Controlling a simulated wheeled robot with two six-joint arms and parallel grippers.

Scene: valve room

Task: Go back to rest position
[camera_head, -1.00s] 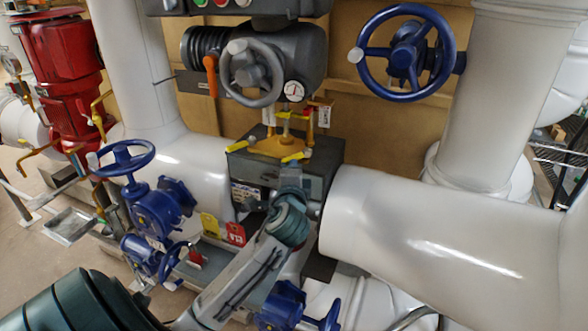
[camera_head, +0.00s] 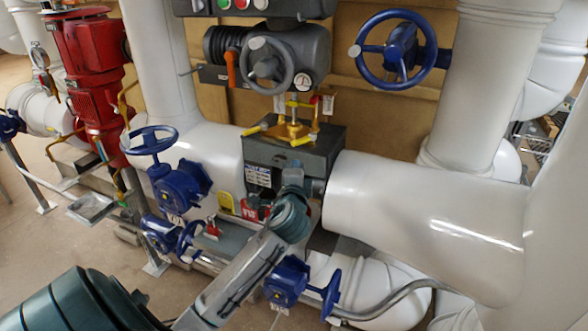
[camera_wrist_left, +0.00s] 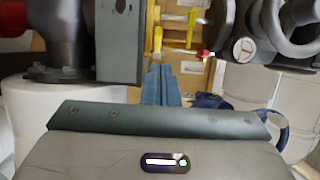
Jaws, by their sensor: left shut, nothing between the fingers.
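My left arm (camera_head: 235,280) comes in from the lower left and reaches up to the middle of the head view. Its gripper (camera_head: 293,178) is small and partly hidden by the wrist, in front of the dark grey box. In the left wrist view, the two blue-grey fingers (camera_wrist_left: 161,84) lie together, shut and empty. Beyond them there are yellow fittings (camera_wrist_left: 180,40) and a round gauge (camera_wrist_left: 244,50). I see no contact between the fingers and anything. My right gripper is in neither view.
The dark grey box (camera_head: 318,158) has yellow-handled fittings on top. Blue handwheel valves stand left (camera_head: 180,185), below (camera_head: 287,280) and upper right (camera_head: 400,50). A thick white pipe (camera_head: 420,215) fills the right. A red machine (camera_head: 88,60) stands left. Bare floor (camera_head: 60,240) shows lower left.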

